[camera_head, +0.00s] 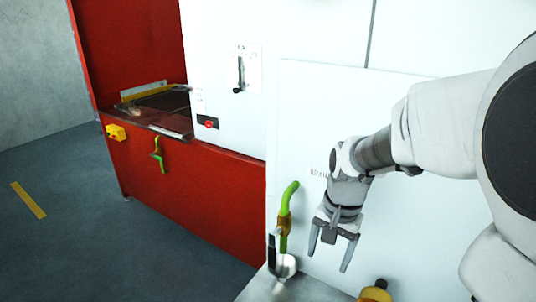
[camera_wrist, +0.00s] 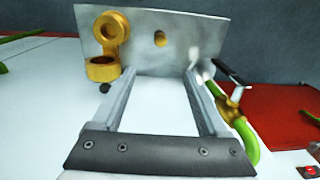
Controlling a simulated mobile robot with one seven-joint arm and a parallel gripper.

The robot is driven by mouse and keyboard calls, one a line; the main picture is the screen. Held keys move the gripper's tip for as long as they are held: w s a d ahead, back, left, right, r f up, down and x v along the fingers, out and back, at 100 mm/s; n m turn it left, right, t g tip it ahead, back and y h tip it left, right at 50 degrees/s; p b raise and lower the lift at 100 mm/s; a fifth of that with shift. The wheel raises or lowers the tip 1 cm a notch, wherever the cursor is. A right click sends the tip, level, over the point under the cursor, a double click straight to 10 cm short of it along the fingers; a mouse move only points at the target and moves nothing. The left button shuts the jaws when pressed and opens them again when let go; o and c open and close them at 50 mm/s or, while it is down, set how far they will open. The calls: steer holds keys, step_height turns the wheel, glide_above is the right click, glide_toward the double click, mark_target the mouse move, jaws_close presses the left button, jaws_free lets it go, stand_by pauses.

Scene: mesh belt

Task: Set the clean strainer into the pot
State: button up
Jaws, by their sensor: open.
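My gripper (camera_head: 328,261) is open and empty, fingers pointing down in front of the white panel, above the metal shelf. It also shows in the wrist view (camera_wrist: 157,80). A brass cup (camera_wrist: 103,70), which looks like the pot, stands on the shelf beyond my left finger in the wrist view, with a round brass lid or ring (camera_wrist: 109,27) upright behind it. Brass also shows at the bottom edge of the head view (camera_head: 375,292). A small pale, shiny piece (camera_wrist: 200,72) beyond my right finger may be the strainer; it is blurred, and I cannot tell for sure.
A green pipe with a brass valve (camera_head: 285,223) rises beside the shelf (camera_head: 300,291); its black handle (camera_wrist: 232,72) is near my right finger in the wrist view. A small brass disc (camera_wrist: 160,39) is on the shelf. The red machine (camera_head: 195,185) stands left, with open floor before it.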

steer(key=f, duration=0.5)
steer(key=w+f+m+g+p, duration=0.1)
steer(key=f, duration=0.4)
steer(key=f+m, duration=0.1)
steer(key=f, duration=0.5)
steer(key=shift+w+a+g+p, duration=0.3)
steer(key=shift+w+a+p, duration=0.05)
steer(key=shift+a+p, duration=0.05)
steer(key=shift+s+a+f+p, duration=0.15)
steer(key=shift+s+f, duration=0.05)
steer(key=shift+f, duration=1.15)
steer(key=shift+s+a+f+p, duration=0.1)
steer(key=shift+s+f+p, duration=0.05)
steer(key=shift+f, duration=1.15)
jaws_close()
